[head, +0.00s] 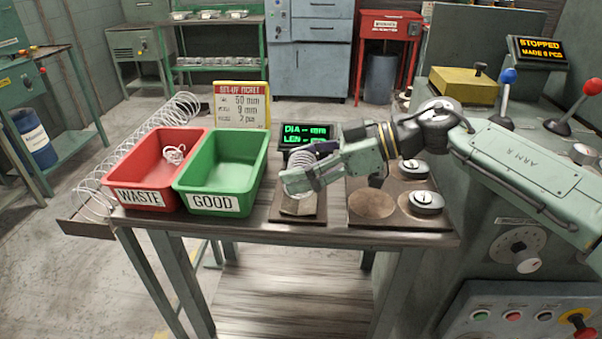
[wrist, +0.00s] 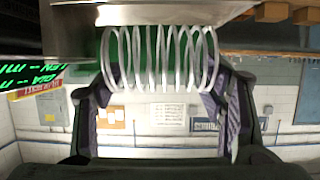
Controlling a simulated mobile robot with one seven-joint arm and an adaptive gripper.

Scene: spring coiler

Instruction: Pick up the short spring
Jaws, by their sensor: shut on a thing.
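My gripper (head: 303,180) is shut on a short silvery coil spring (head: 296,181) above the small measuring stand (head: 284,212) on the bench. In the wrist view the spring (wrist: 160,58) lies between my two dark fingers (wrist: 165,105), its coils side by side. Its edge there meets the metal plate (wrist: 150,14) in the picture. I cannot tell whether it touches that plate. The display (head: 306,133) behind shows DIA and LEN with dashes for values.
The red WASTE bin (head: 128,178) holds a tangled wire coil (head: 174,154). The green GOOD bin (head: 203,179) looks empty. A long spring (head: 150,117) lies behind and left of the bins. A board with round weights (head: 426,202) stands right of the stand. A set-up ticket (head: 241,105) stands behind.

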